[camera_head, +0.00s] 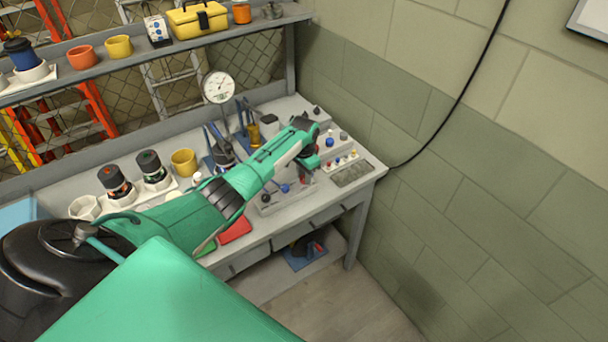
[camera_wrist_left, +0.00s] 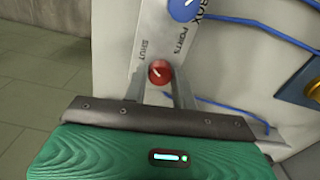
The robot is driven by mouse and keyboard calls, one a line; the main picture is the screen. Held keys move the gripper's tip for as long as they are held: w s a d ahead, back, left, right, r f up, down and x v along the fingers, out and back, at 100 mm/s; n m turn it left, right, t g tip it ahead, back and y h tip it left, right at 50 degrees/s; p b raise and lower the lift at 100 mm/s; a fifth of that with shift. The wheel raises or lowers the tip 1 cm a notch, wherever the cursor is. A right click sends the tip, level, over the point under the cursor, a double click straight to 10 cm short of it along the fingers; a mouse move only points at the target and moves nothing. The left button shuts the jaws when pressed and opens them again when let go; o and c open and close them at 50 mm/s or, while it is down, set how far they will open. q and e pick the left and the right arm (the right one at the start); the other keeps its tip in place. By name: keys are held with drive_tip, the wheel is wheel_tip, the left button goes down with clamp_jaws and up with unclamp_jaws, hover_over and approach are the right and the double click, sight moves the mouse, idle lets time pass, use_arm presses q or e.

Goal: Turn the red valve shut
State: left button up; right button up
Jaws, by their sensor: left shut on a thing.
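The red valve (camera_wrist_left: 159,72) is a small round knob with a white line slanting up to the right, on a grey plate (camera_wrist_left: 150,40). SHUT is printed on the plate to its upper left and PORTS to its upper right. In the left wrist view my left gripper (camera_wrist_left: 160,80) has one finger on each side of the valve and is shut on it. In the head view the left gripper (camera_head: 308,162) points down at the right part of the bench; I cannot make out the red valve there. My right gripper is not in view.
A blue knob (camera_wrist_left: 183,8) sits just above the valve, and a blue cable (camera_wrist_left: 262,25) runs to the right. The grey bench (camera_head: 365,185) also carries a dial gauge (camera_head: 218,87), a yellow mug (camera_head: 184,162) and two dark bottles. A block wall stands close on the right.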

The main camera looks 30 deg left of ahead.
use_arm(q)
drive_tip(key=shift+m, duration=0.5)
drive_tip(key=o, duration=1)
drive_tip(key=shift+r, duration=0.1)
drive_tip(key=shift+r+b, duration=1.75)
drive_tip(key=shift+r, duration=5.1)
